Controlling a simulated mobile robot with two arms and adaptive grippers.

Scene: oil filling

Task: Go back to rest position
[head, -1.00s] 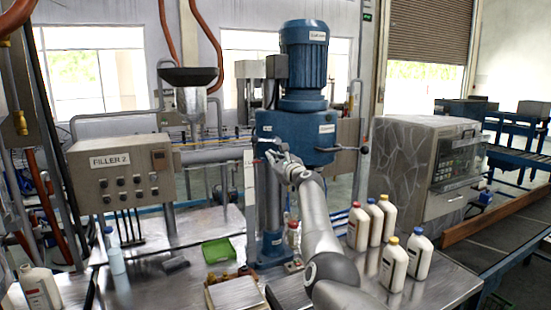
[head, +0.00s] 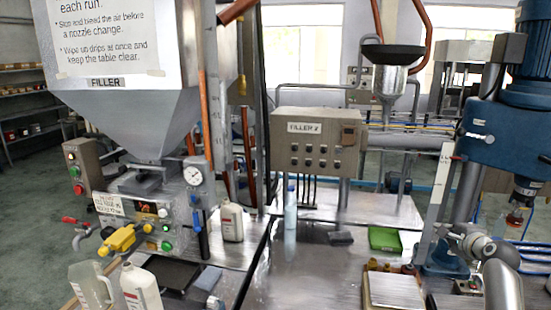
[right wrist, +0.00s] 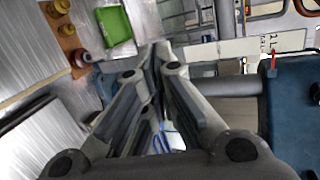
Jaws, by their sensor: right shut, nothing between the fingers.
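My right gripper (head: 450,234) shows at the right of the head view, with my grey arm rising from the lower right edge. It is beside the column of the blue machine (head: 505,135). In the right wrist view its fingers are together and empty, with the tips meeting at the upper middle (right wrist: 157,52). The blue machine body (right wrist: 292,110) is to the right of the fingers in that view. My left gripper is not in view.
A filler (head: 140,80) with valves and a yellow handle stands at left. White bottles (head: 232,222) stand by it. A green tray (head: 385,239) and a box with a pale top (head: 394,290) lie on the metal table.

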